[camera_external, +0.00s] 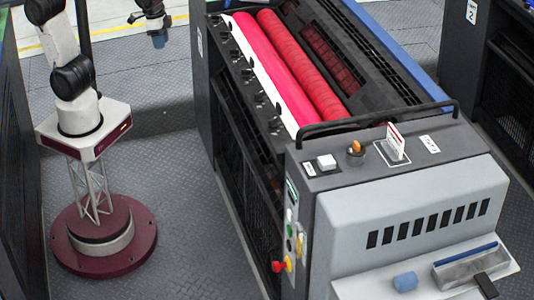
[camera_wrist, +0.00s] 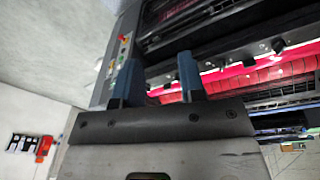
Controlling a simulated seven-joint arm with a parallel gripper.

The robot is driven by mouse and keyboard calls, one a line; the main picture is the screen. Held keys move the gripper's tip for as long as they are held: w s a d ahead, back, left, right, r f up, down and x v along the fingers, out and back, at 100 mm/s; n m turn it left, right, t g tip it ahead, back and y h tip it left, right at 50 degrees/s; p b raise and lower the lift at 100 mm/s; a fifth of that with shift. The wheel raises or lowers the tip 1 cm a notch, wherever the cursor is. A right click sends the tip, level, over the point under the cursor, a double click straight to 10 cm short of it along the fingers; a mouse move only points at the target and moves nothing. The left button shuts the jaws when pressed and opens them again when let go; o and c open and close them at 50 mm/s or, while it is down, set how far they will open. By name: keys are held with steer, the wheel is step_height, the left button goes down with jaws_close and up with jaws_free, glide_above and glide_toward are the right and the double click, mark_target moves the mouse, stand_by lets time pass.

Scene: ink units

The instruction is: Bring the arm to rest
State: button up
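My gripper (camera_external: 158,36) hangs at the top left of the external view, over the floor to the left of the ink unit and apart from it. In the wrist view my gripper (camera_wrist: 160,80) shows two blue fingers standing well apart with nothing between them, so it is open and empty. The ink unit (camera_external: 408,200), a grey and black machine with red rollers (camera_external: 275,65), stands in the middle and right of the external view. In the wrist view the ink unit (camera_wrist: 205,50) lies tilted beyond the fingers.
A black rail (camera_external: 380,122) rises above the unit's top near a white switch (camera_external: 326,162) and an orange knob (camera_external: 356,148). The patterned floor (camera_external: 185,190) between my base and the unit is clear.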

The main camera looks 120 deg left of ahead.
steer(key=s+f+m, duration=0.2)
steer(key=s+f, duration=0.1)
steer(key=s, duration=0.6)
steer(key=s+f+m, duration=0.2)
steer(key=s+f, duration=0.1)
steer(key=s, duration=0.7)
steer(key=shift+t, duration=0.4)
steer(key=shift+d, duration=0.1)
stand_by(0.6)
